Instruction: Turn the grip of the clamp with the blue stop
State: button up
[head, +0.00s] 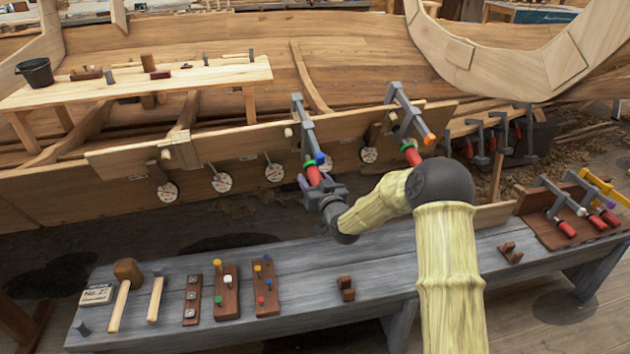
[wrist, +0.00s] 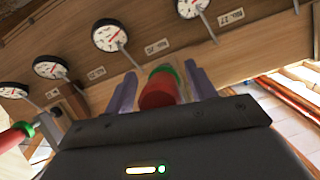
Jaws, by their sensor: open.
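The clamp with the blue stop (head: 319,158) hangs on the plank's upper edge in the head view. Its grey bar (head: 298,112) rises above the plank, and its red grip (head: 313,175) with a green collar points down towards me. My gripper (head: 314,175) is at this grip, jaws open, one finger on each side. In the wrist view the red grip (wrist: 158,92) and green collar (wrist: 166,70) sit between my two fingers (wrist: 163,85), with gaps visible on both sides. The blue stop is not visible there.
A second clamp with an orange stop (head: 430,139) and red grip (head: 411,155) stands to the right on the plank (head: 240,145). Several dials (head: 221,182) hang along it. The grey bench (head: 200,280) below holds a mallet (head: 126,280), peg boards and more clamps.

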jog(key=c, duration=1)
jog(key=shift+b, duration=0.35)
